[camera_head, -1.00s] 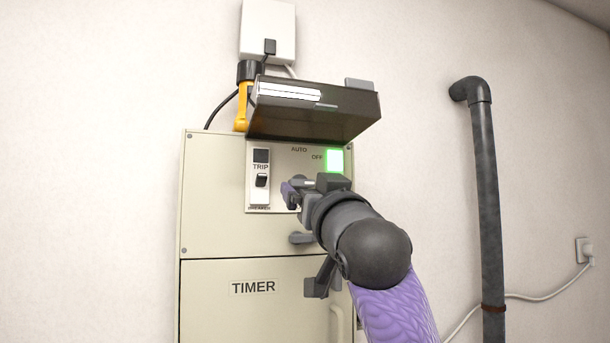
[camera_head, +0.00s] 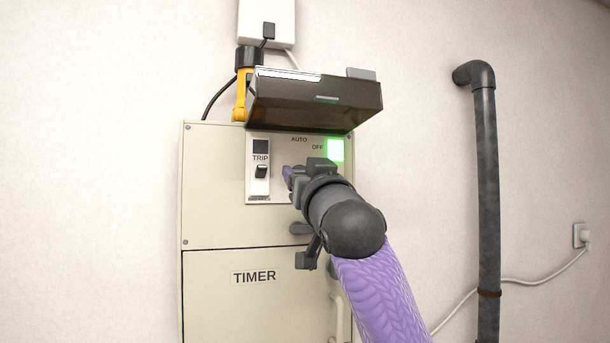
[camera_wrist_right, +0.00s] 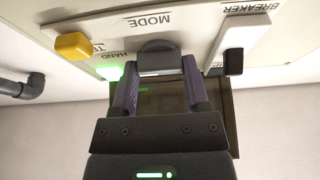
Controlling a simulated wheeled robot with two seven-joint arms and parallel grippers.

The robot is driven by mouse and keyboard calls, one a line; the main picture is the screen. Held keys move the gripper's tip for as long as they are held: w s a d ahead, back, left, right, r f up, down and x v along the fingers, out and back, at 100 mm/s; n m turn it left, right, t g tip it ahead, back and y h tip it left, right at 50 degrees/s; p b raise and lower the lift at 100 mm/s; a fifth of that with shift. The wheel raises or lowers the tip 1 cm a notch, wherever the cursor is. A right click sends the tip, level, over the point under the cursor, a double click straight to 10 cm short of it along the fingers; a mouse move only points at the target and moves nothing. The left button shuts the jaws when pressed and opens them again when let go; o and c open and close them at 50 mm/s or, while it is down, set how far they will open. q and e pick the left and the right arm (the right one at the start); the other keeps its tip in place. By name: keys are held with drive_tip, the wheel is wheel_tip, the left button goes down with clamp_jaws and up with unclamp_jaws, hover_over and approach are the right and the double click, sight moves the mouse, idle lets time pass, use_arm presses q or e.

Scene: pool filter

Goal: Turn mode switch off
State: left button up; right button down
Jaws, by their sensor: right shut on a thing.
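The mode switch (camera_wrist_right: 158,60) is a dark grey knob under the MODE label in the right wrist view. My right gripper (camera_wrist_right: 159,70) has its two purple-grey fingers on either side of the knob and is shut on it. In the head view my right gripper (camera_head: 292,176) is at the upper panel of the beige cabinet (camera_head: 212,225), below the AUTO and OFF labels. It hides the knob there, so the knob's exact pointing direction is unclear. A green lamp (camera_head: 335,149) is lit beside OFF. My left gripper is not in view.
The TRIP breaker switch (camera_head: 261,172) is just left of the gripper. A dark cover (camera_head: 315,105) is raised above the panel. A yellow button (camera_wrist_right: 73,45) shows in the wrist view. A grey pipe (camera_head: 486,180) runs up the wall at right.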

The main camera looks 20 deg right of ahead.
drive_tip(key=shift+n+g+y+p, duration=0.35)
drive_tip(key=shift+n+y+p, duration=0.6)
drive_tip(key=shift+n+p, duration=1)
drive_tip(key=shift+n+g+y+p, duration=0.4)
drive_tip(key=shift+n+y+p, duration=0.6)
drive_tip(key=shift+n+p, duration=0.95)
drive_tip(key=shift+n+g+y+p, duration=0.35)
drive_tip(key=shift+n+y+p, duration=0.85)
drive_tip(key=shift+n, duration=1.2)
drive_tip(key=shift+h, duration=0.25)
drive_tip(key=shift+c, duration=0.4)
unclamp_jaws()
